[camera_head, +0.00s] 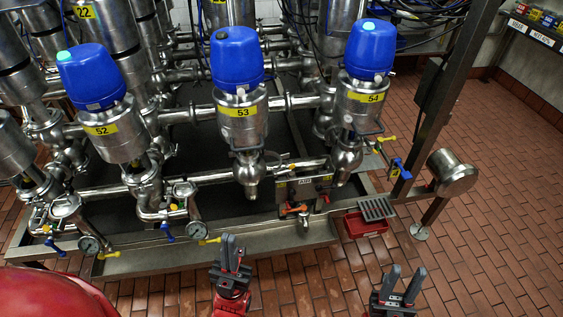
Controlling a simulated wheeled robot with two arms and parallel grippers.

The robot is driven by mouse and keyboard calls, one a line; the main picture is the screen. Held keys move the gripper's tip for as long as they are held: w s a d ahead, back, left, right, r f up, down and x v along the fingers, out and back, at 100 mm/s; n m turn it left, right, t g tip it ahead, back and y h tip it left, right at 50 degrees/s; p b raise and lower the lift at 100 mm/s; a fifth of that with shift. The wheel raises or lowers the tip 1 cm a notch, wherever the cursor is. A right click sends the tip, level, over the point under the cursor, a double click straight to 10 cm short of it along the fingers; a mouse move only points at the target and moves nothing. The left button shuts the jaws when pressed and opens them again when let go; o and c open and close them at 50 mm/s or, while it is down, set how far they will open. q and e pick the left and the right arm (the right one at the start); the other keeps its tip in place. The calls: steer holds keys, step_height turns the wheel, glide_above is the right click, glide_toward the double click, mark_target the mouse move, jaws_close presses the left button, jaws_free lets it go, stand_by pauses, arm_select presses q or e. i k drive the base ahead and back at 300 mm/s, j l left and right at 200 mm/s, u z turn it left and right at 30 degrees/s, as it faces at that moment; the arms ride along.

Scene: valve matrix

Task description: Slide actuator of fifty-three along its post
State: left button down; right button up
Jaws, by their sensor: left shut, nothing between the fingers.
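The actuator of fifty-three (237,60) is a blue cap with a dark spot on top, on a steel body with a yellow label 53 (241,111). It stands upright in the middle of the front row. Its post is not clearly visible. My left gripper (229,247) is shut and empty, low in front of the frame, below valve 53 in the picture and apart from it. My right gripper (404,272) is open and empty at the lower right, over the brick floor.
Blue-capped valves 52 (91,76) and 54 (368,48) flank it. Pipes, gauges and small coloured handles crowd the base below. A red bin (365,224) sits right of the base. A dark upright post (447,90) stands right. The tiled floor (490,230) is clear at right.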

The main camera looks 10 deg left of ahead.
mark_target(237, 59)
steer(key=l+u, duration=0.15)
steer(key=u, duration=0.2)
steer(key=i+l+u, duration=0.1)
steer(key=u, duration=0.3)
